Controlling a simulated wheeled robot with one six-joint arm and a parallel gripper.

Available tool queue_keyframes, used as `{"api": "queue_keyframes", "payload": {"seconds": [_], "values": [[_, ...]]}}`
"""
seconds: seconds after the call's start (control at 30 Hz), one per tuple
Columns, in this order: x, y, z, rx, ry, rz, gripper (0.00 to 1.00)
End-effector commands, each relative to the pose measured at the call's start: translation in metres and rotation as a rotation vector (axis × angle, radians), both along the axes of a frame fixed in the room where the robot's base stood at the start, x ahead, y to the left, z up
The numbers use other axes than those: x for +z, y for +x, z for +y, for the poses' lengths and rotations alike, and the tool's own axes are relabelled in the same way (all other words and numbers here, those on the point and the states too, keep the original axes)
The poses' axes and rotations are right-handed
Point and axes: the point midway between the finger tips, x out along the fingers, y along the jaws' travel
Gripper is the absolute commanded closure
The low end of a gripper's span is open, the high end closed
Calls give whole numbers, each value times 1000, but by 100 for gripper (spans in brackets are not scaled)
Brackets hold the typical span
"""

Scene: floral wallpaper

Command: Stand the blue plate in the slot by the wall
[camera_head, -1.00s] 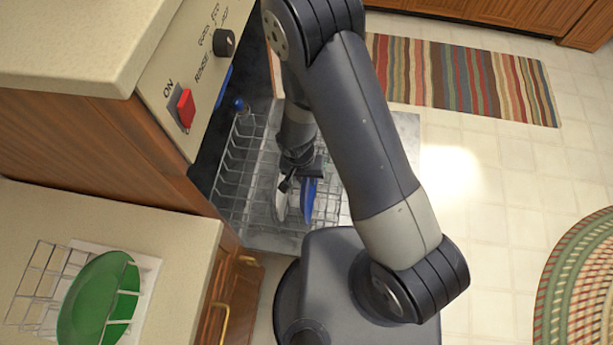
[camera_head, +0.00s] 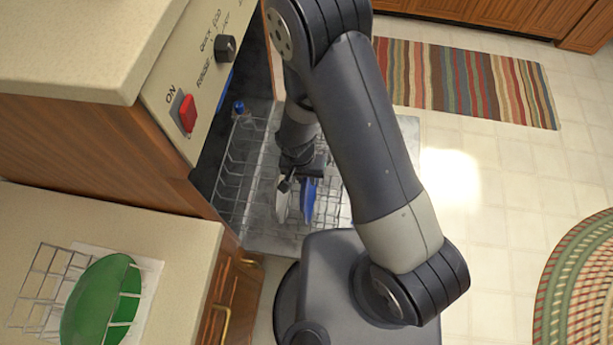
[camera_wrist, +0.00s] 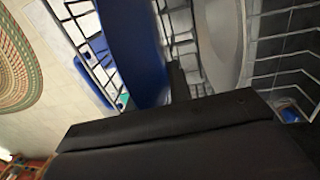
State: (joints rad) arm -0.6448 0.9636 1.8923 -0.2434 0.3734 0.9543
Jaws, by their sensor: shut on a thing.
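The blue plate (camera_head: 309,201) stands on edge in the lower wire rack (camera_head: 233,187) of the open dishwasher. My gripper (camera_head: 292,182) is down at the rack and shut on the blue plate's upper edge. In the wrist view the blue plate (camera_wrist: 137,55) rises between the rack wires, with a dark finger (camera_wrist: 178,82) against its side. A pale grey plate (camera_head: 282,203) stands just left of the blue one, apart from it. My gripper hides part of both plates' tops, and I cannot tell which slot the blue plate's lower edge is in.
A green plate (camera_head: 92,300) leans in a wire rack (camera_head: 38,290) on the left counter. The dishwasher's control panel (camera_head: 205,75) overhangs the rack's left side. A small blue item (camera_head: 239,106) sits at the rack's back.

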Motion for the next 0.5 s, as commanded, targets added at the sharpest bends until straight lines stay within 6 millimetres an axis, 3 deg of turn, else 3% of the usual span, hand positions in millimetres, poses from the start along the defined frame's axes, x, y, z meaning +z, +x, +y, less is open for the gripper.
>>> {"api": "queue_keyframes", "payload": {"seconds": [0.5], "values": [[17,0,0,0,-1,0,100]]}}
